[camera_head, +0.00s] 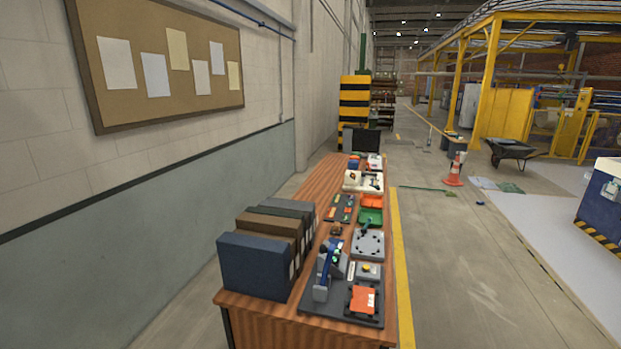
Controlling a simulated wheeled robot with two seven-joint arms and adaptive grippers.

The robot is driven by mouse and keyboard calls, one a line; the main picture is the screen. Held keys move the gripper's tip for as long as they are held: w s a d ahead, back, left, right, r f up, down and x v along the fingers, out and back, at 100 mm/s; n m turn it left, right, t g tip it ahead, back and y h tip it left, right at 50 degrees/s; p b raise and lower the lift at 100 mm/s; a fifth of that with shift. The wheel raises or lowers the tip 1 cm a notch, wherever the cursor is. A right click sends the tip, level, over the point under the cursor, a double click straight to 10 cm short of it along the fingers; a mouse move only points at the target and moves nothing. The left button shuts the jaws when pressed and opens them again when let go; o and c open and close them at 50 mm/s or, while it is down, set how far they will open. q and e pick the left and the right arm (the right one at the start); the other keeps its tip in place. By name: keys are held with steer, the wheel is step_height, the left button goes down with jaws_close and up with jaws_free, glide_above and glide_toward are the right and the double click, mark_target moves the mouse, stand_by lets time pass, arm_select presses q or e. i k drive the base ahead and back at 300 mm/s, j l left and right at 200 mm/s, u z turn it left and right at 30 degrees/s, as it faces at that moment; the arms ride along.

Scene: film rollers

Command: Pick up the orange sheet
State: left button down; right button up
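An orange sheet (359,299) with a small white patch lies at the near right end of the wooden table (319,184). It appears to rest on a dark, flat fixture (340,308), near the table's front edge. A grey and blue upright device (324,272) stands on the left part of the same fixture. A small unit with a yellow part (366,270) sits just behind the sheet. Neither of my grippers is in view, and nothing is seen touching the sheet.
Several dark binders (256,262) stand on the table's left side. Behind the fixture are a grey plate (368,246), a green bin (371,216) and an orange bin (372,201). A wall is left; open floor and a traffic cone (454,171) are right.

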mark_target(362, 301)
steer(key=i+l+u, duration=0.15)
steer(key=l, duration=1.05)
steer(key=i+l+u, duration=0.2)
steer(key=l, duration=1)
steer(key=i+l+u, duration=0.15)
steer(key=l, duration=1.05)
steer(key=i+l, duration=0.55)
steer(key=i, duration=0.05)
